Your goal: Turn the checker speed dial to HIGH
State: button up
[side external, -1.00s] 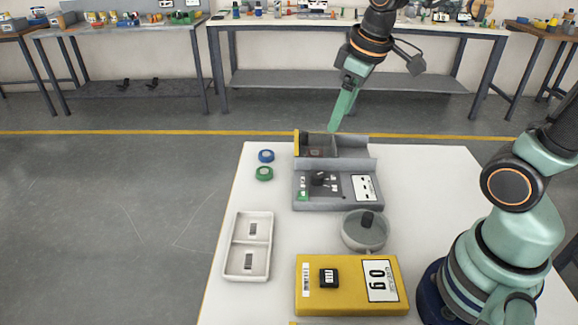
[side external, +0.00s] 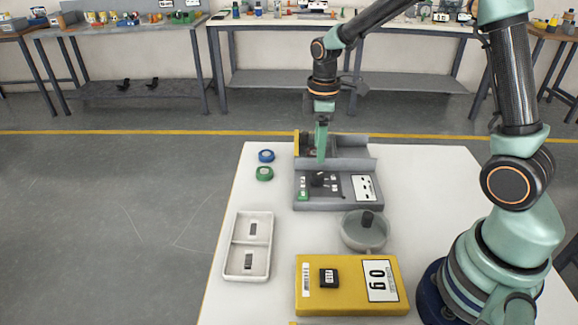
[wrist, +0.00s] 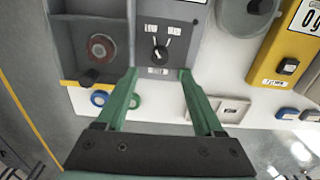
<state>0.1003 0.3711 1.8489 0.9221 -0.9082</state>
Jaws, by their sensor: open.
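The grey checker (side external: 325,204) sits at the back of the white table. Its small black dial (side external: 318,180) stands on the dark front panel; in the wrist view the dial (wrist: 160,53) has a pale pointer mark toward the upper part of the panel. White labels (wrist: 174,30) surround it, too small to read surely. My gripper (side external: 320,165) points down over the checker, near the dial. In the wrist view my gripper (wrist: 159,75) is open and empty, its green fingers apart, with the dial between and beyond the tips. I see no contact with the dial.
A raised bay with a yellow end (side external: 297,144) backs the checker panel. A round grey pot (side external: 365,232) and a yellow scale (side external: 312,300) stand in front. Blue (side external: 266,156) and green (side external: 264,174) rings and a white tray (side external: 234,268) lie to the left.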

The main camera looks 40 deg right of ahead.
aim_at(318, 175)
notch_tip(318, 175, down, 8)
jog(key=shift+r, duration=0.1)
dwell(0.4)
grip_shut()
